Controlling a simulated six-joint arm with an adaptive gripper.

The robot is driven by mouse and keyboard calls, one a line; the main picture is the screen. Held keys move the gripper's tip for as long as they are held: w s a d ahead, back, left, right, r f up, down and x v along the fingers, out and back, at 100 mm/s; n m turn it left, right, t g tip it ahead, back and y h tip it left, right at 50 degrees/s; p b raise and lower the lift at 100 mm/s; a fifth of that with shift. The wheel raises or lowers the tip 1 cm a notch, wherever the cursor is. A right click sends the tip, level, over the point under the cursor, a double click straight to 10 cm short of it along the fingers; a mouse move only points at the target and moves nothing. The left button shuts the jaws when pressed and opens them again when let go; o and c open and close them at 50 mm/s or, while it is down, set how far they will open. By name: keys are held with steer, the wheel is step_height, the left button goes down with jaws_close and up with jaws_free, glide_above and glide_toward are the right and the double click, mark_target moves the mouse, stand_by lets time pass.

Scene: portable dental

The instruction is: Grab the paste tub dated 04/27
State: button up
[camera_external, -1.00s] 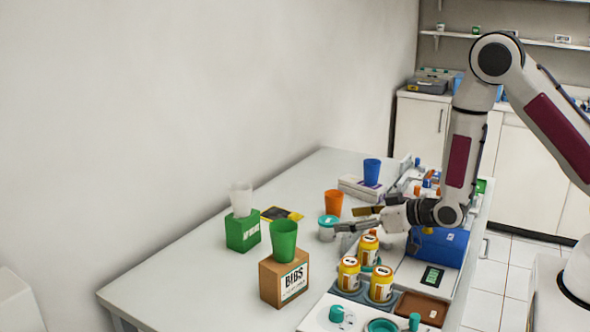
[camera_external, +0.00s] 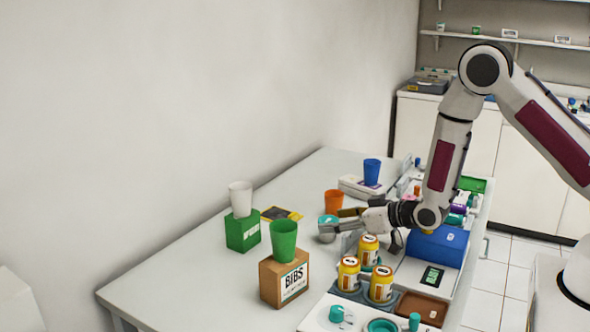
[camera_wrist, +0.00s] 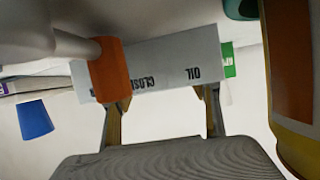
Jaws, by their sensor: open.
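Three yellow tubs with white tops stand grouped at the front of the table in the external view: one at the back (camera_external: 368,248), one at left (camera_external: 348,274), one at right (camera_external: 381,285). Their dates are too small to read. A teal-lidded tub (camera_external: 327,219) stands behind them, partly hidden by my gripper. My gripper (camera_external: 336,222) is open, low over the table, its fingers pointing left at the teal-lidded tub; I cannot tell whether they touch it. In the wrist view, a large yellow-orange surface (camera_wrist: 290,85) fills the right edge, beside my open fingers; its label is unreadable.
An orange cup (camera_external: 333,201) and a blue cup (camera_external: 371,172) stand behind my gripper. A bibs box (camera_external: 284,279) carries a green cup (camera_external: 283,240); a green box (camera_external: 243,232) carries a white cup (camera_external: 240,199). A blue case (camera_external: 437,247) is at right. The table's left side is clear.

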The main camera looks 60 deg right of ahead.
steer(key=shift+w+f, duration=0.3)
steer(key=shift+w, duration=0.3)
steer(key=c, duration=1.2)
